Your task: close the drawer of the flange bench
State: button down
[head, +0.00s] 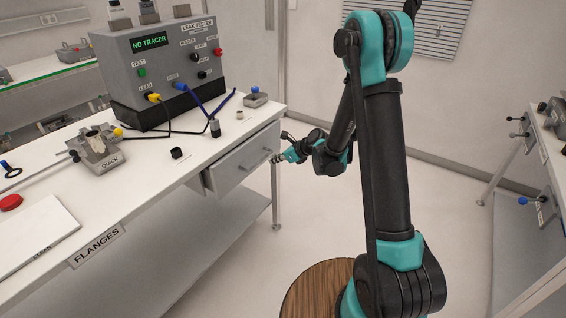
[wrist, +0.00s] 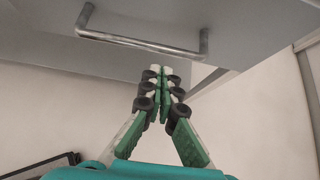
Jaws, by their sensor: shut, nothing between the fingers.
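The flange bench (head: 98,245) is a white table with a "FLANGES" label on its front edge. Its grey drawer (head: 232,171) is under the far right part of the top and appears to stick out a little. The drawer's metal bar handle (head: 253,158) is on its front; in the wrist view the handle (wrist: 135,42) crosses above my fingers. My gripper (head: 279,158) is at the right end of the drawer front. In the wrist view my gripper (wrist: 160,72) is shut and empty, its fingertips just below the handle. Whether they touch the drawer, I cannot tell.
A leak tester (head: 155,65) reading "NO TRACER" stands on the bench with cables in front. A bench leg (head: 276,195) is below my gripper. Another bench (head: 545,150) is at right; floor between is clear.

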aim_at(257, 156)
jog(key=shift+w+a+r, duration=0.15)
jog(key=shift+w+a, duration=0.15)
jog(key=shift+a, duration=0.25)
jog(key=shift+w+a, duration=0.45)
jog(key=shift+a, duration=0.3)
jog(key=shift+w+a, duration=0.45)
jog(key=shift+a, duration=0.3)
jog(key=shift+w+a, duration=0.45)
jog(key=shift+a, duration=0.3)
jog(key=shift+r, duration=0.1)
